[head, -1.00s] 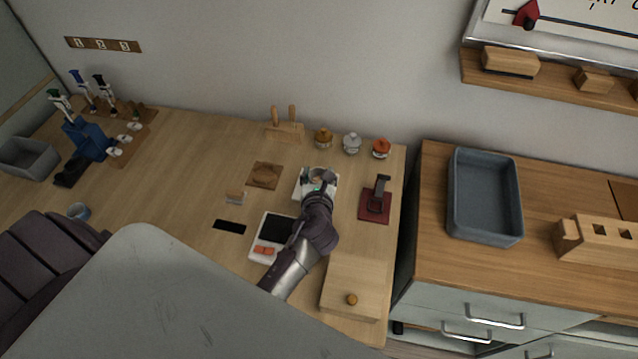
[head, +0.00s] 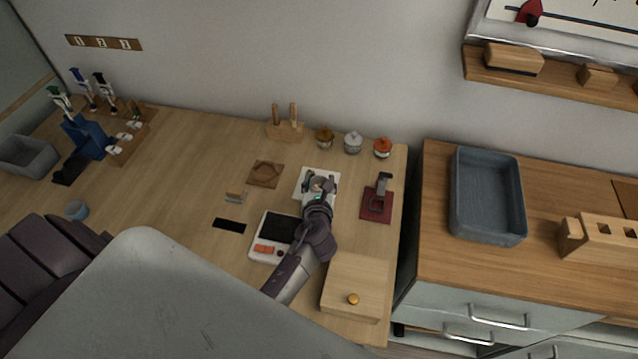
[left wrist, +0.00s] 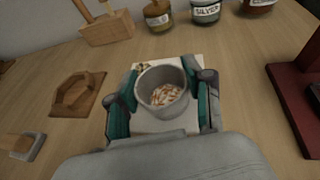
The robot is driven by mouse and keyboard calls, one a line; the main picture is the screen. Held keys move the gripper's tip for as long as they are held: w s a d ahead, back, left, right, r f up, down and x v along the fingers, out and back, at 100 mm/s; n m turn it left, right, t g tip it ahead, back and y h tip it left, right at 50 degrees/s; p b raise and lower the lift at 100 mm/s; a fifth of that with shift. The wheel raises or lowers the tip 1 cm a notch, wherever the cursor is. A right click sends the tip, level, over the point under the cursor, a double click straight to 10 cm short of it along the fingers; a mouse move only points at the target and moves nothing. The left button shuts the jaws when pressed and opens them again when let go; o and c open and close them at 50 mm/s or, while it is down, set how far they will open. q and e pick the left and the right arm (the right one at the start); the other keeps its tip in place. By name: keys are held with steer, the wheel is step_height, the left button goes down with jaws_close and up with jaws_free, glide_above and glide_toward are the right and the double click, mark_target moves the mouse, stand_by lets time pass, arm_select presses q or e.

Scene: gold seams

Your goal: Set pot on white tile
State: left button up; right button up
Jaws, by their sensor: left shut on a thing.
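A small grey pot (left wrist: 163,91) with orange-brown bits inside sits between the two fingers of my left gripper (left wrist: 162,100) in the left wrist view. The gripper is shut on it, one finger on each side. The pot is upright. The white tile (head: 328,197) is directly below or behind the pot; its white surface also shows around the pot in the left wrist view (left wrist: 195,62). I cannot tell whether the pot touches the tile. In the head view my left gripper (head: 319,186) is over the tile and mostly hides the pot. My right gripper is not in view.
Jars (head: 353,143) and a wooden tool block (head: 285,131) stand behind the tile. A wooden hexagonal piece (head: 266,174) lies to the left and a dark red stand (head: 377,199) to the right. A scale (head: 272,238) and a wooden box (head: 355,287) are nearer.

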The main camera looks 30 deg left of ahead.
arm_select(q)
steer(key=shift+s+d+f, duration=0.1)
steer(key=shift+s+f, duration=0.25)
steer(key=shift+f, duration=0.3)
steer(key=o, duration=0.8)
steer(key=shift+f, duration=0.1)
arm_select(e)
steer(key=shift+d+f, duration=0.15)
arm_select(q)
steer(key=shift+w+r+p, duration=0.1)
steer(key=shift+r+p, duration=0.25)
steer(key=shift+r, duration=0.2)
steer(key=shift+s+d, duration=0.2)
steer(key=shift+s, duration=0.1)
steer(key=v, duration=1)
steer(key=shift+w+r, duration=0.1)
steer(key=shift+r, duration=0.35)
steer(key=shift+s+d+r, duration=0.15)
steer(key=shift+s+r, duration=0.15)
steer(key=shift+s, duration=0.15)
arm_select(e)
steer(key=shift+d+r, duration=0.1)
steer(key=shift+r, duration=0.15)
